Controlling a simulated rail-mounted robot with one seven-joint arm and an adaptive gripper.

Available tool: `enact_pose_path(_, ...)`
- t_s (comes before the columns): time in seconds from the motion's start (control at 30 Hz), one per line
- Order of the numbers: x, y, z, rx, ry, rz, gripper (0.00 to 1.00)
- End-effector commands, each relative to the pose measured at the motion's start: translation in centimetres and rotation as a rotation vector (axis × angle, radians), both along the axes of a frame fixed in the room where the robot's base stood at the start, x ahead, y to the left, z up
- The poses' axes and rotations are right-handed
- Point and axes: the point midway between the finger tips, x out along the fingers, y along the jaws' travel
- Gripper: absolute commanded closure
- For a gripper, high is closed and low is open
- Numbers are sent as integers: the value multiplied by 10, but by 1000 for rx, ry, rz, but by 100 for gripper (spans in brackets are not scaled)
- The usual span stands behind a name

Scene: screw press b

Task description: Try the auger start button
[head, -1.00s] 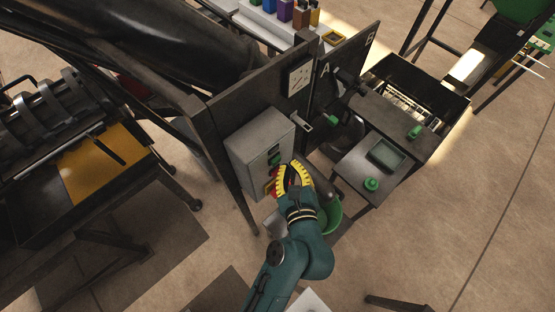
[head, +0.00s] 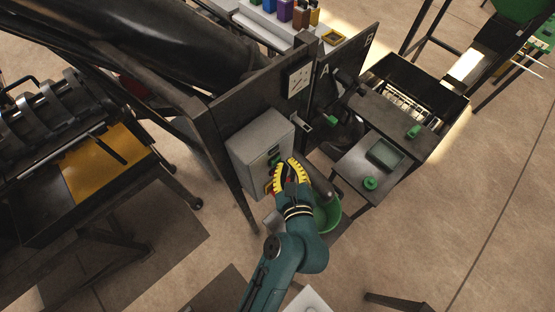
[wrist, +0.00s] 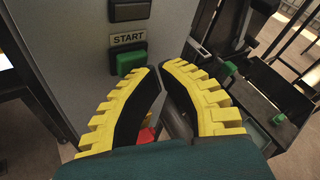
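A grey control box (head: 258,142) is fixed to the dark upright panel. In the wrist view its face (wrist: 75,30) carries a START label (wrist: 128,38) above a green button (wrist: 131,60). The green button also shows in the head view (head: 274,161), just beyond my fingers. My gripper (wrist: 160,69) has yellow-ribbed fingers with black inner pads. Its tips are drawn together with nothing held between them. They appear just right of and below the green button; I cannot tell whether they touch it. In the head view my gripper (head: 287,163) is at the box's lower right.
A dark rectangular button (wrist: 128,10) is above the label. A red part (wrist: 145,135) shows partly behind my fingers. A green bucket (head: 328,213) is below right of my gripper. A small table (head: 352,172) with a green knob (head: 370,184) stands right. Open floor lies further right.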

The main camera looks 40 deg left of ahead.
Motion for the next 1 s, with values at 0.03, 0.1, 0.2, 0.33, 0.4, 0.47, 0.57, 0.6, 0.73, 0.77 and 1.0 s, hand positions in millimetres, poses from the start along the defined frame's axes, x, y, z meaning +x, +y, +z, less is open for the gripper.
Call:
enact_pose_path(0.03, 0, 1, 1, 0, 0, 0, 100)
enact_pose_path(0.1, 0, 2, 1, 0, 0, 0, 100)
enact_pose_path(0.2, 1, 3, 1, 0, 0, -1, 100)
enact_pose_path(0.33, 1, 4, 1, 0, 0, 0, 100)
enact_pose_path(0.4, 1, 5, 0, 0, 0, 0, 100)
enact_pose_path(0.47, 1, 6, 0, -1, 1, 0, 100)
enact_pose_path(0.57, 1, 7, 0, -1, 1, 0, 100)
enact_pose_path(0.6, 1, 8, 0, 0, 0, 1, 100)
enact_pose_path(0.73, 1, 8, 0, 0, 0, 1, 100)
enact_pose_path(0.77, 1, 8, 0, 0, 0, 1, 100)
enact_pose_path(1.0, 1, 7, 0, 1, 1, 0, 100)
